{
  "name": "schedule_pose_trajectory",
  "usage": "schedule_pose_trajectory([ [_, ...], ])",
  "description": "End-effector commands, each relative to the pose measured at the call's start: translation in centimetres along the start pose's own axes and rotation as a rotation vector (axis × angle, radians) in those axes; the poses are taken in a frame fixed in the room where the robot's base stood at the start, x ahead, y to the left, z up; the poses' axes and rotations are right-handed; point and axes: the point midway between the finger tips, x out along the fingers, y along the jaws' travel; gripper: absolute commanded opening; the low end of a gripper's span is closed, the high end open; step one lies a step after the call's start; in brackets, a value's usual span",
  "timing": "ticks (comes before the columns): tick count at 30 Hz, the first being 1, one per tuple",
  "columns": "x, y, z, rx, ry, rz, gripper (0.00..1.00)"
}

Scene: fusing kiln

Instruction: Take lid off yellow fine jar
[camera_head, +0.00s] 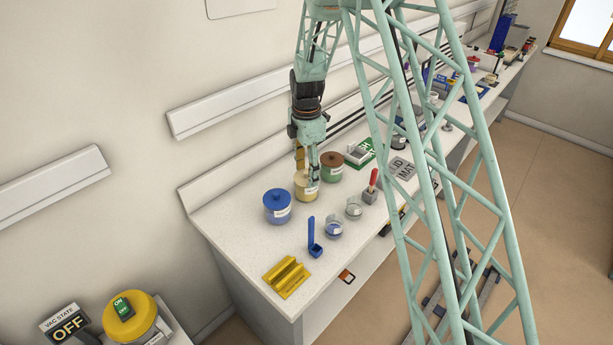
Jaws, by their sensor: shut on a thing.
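The yellow jar (302,193) is pale yellow with a white label on its front. It stands on the white counter between a blue jar and a green jar. My gripper (307,176) points down over it, with its fingers at the top of the jar. It is shut on what appears to be the jar's lid. The fingers partly cover the lid, and I cannot tell whether it sits on the rim or is slightly raised.
Small glass cups (354,208), a blue scoop (315,242) and a yellow holder (287,277) are in front. The wall is behind.

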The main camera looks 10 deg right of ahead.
Motion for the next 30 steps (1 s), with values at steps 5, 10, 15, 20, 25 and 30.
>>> schedule_pose_trajectory([
  [5, -0.1, 0.0, 0.0, 0.0, 0.0, 0.0, 0.48],
  [10, -0.8, 0.0, 0.0, 0.0, 0.0, 0.001, 0.48],
  [15, -1.8, 0.1, 0.0, 0.0, 0.0, 0.002, 0.48],
  [20, -2.9, 0.0, 0.0, 0.0, 0.0, 0.0, 0.48],
  [25, -3.6, -0.6, -0.1, 0.0, 0.0, 0.0, 0.48],
  [30, -3.7, -2.1, -0.3, 0.0, 0.0, 0.0, 0.48],
])
